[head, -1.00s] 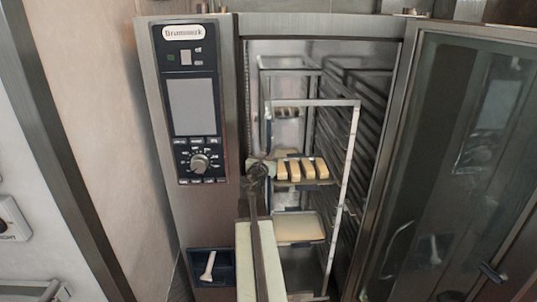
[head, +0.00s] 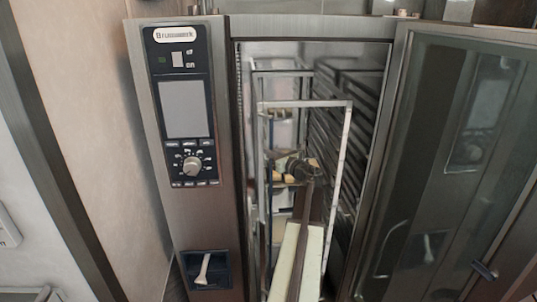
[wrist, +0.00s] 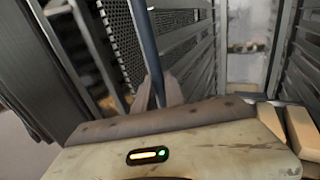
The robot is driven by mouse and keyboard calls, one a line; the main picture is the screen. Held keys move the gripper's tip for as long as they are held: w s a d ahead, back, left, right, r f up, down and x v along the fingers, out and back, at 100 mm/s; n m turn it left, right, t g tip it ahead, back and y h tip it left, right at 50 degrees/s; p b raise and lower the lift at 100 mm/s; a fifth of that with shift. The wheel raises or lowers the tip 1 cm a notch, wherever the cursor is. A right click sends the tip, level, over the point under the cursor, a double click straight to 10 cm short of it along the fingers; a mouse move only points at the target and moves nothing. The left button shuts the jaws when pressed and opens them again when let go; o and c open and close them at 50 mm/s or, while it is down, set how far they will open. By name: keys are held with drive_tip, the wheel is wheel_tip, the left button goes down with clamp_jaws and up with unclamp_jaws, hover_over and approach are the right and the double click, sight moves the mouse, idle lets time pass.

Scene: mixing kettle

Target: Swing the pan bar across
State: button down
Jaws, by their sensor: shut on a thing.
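The pan bar (wrist: 151,45) is a slim dark blue bar in the wrist view, running from the top edge down between my fingers. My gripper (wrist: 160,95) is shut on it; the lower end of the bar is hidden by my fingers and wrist. In the head view my gripper (head: 300,168) is in front of the middle of the pan rack (head: 347,150), inside the open oven. I cannot make out the bar clearly there, as my arm hides part of the rack.
The control panel (head: 186,110) is left of the opening. The glass oven door (head: 440,160) stands open at the right. Yellowish loaves (wrist: 301,130) lie close to the right of my wrist, partly hidden in the head view. Wire side racks (head: 335,125) line the cavity.

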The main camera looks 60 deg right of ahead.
drive_tip(key=shift+w+d+n+y, duration=0.25)
drive_tip(key=shift+d+n+y, duration=0.4)
drive_tip(key=shift+n+y, duration=1.4)
drive_tip(key=shift+w+d+n+y, duration=0.3)
drive_tip(key=shift+d+n+y, duration=0.6)
drive_tip(key=shift+y, duration=2)
drive_tip(key=shift+w+d+n+y, duration=0.25)
drive_tip(key=shift+d+n+y, duration=0.15)
drive_tip(key=shift+n+y, duration=1.75)
drive_tip(key=shift+y, duration=0.4)
drive_tip(key=c, duration=1.4)
unclamp_jaws()
drive_tip(key=shift+w, duration=0.1)
